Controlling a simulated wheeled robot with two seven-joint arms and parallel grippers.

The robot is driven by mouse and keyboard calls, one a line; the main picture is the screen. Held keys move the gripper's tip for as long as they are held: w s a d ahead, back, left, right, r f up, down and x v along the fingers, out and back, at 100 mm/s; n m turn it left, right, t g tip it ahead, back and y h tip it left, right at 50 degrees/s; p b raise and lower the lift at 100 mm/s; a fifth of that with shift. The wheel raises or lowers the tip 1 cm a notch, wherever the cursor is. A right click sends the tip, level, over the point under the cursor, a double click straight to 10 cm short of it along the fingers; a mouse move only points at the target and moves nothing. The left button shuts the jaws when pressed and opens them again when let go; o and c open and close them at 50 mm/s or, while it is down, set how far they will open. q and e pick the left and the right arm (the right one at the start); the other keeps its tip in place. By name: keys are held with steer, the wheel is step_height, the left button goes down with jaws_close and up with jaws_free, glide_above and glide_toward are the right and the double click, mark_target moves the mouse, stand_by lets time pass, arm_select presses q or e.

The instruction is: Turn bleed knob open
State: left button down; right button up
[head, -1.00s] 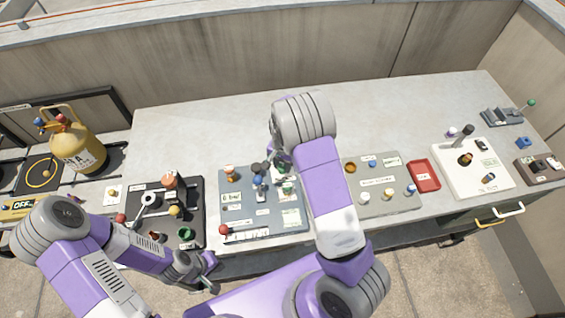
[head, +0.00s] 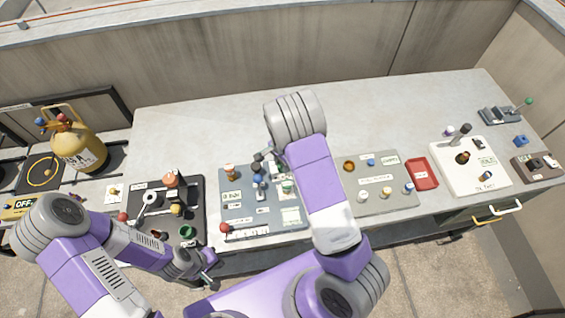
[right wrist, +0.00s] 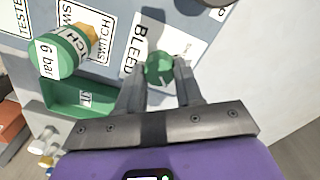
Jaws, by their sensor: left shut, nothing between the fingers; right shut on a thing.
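The bleed knob is a round green knob (right wrist: 160,68) beside the white BLEED label (right wrist: 137,48) in the right wrist view. My right gripper (right wrist: 160,80) is shut on it, with one finger at each side. In the head view my right arm reaches over the blue-grey panel (head: 235,213) and its wrist largely hides the fingers and the knob. My left gripper (head: 210,283) is shut and empty, low in front of the bench edge, away from the knob.
A green cylinder marked 6 bar (right wrist: 62,55) and a green open box (right wrist: 75,95) are left of the knob in the right wrist view. A black panel (head: 198,205) stands left, a red tray (head: 422,174) right. The back of the bench is clear.

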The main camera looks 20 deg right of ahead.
steer(key=o, duration=1)
steer(key=shift+o, duration=0.2)
steer(key=shift+r, duration=0.1)
step_height(320, 180, up, 7)
steer(key=shift+r+p, duration=0.2)
steer(key=shift+p, duration=0.1)
